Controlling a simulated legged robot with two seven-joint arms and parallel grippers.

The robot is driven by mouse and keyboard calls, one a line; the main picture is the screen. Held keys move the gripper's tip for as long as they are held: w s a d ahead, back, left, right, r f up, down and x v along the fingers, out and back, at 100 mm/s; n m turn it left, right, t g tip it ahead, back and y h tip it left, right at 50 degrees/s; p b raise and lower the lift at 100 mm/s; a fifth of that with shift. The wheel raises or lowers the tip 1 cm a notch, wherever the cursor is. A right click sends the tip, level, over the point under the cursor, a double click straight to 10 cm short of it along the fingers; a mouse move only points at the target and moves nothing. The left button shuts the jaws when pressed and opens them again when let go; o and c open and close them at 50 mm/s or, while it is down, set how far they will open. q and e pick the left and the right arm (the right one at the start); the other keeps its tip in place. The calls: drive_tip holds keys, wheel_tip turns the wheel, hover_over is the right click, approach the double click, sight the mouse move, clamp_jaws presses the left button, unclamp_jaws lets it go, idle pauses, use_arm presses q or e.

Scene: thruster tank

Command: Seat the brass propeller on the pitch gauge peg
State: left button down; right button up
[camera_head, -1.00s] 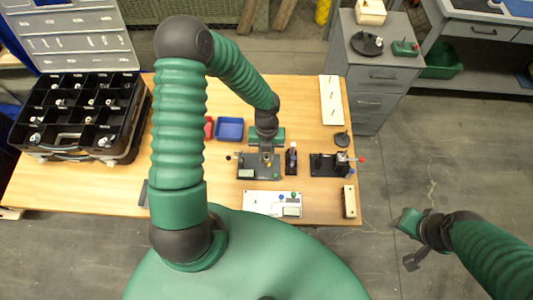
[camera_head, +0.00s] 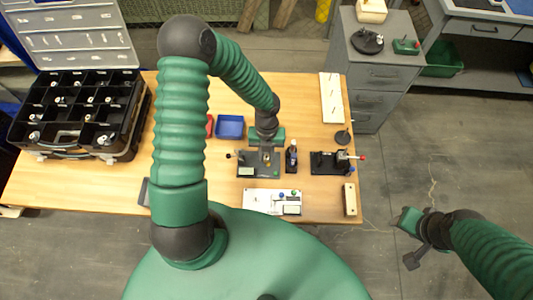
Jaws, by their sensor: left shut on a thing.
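My left arm arches over the workbench. Its gripper (camera_head: 267,150) points down over a dark base plate (camera_head: 245,172) that looks like the pitch gauge. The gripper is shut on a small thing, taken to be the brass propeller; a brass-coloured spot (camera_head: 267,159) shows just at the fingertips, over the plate. The peg is not clear, being small and partly hidden by the gripper, so I cannot tell whether the propeller touches it. My right gripper (camera_head: 409,242) hangs off the bench's right side, over the floor; its jaw opening is unclear.
A dark bottle-like item (camera_head: 291,157) stands close right of the plate, with a black fixture (camera_head: 325,163) beyond it. A blue bin (camera_head: 230,127) is behind left. A white panel (camera_head: 262,203) lies in front.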

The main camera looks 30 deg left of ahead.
use_arm(q)
drive_tip(key=shift+f, duration=0.2)
drive_tip(key=shift+f, duration=0.5)
drive_tip(key=shift+f, duration=0.4)
drive_tip(key=c, duration=1.2)
unclamp_jaws()
drive_tip(key=shift+c, duration=0.2)
wheel_tip(320, 180, up, 21)
drive_tip(key=w+a+p, duration=0.1)
drive_tip(key=w+p, duration=0.1)
drive_tip(key=p, duration=0.5)
drive_tip(key=shift+w+a+f, duration=0.15)
drive_tip(key=shift+a+f, duration=0.05)
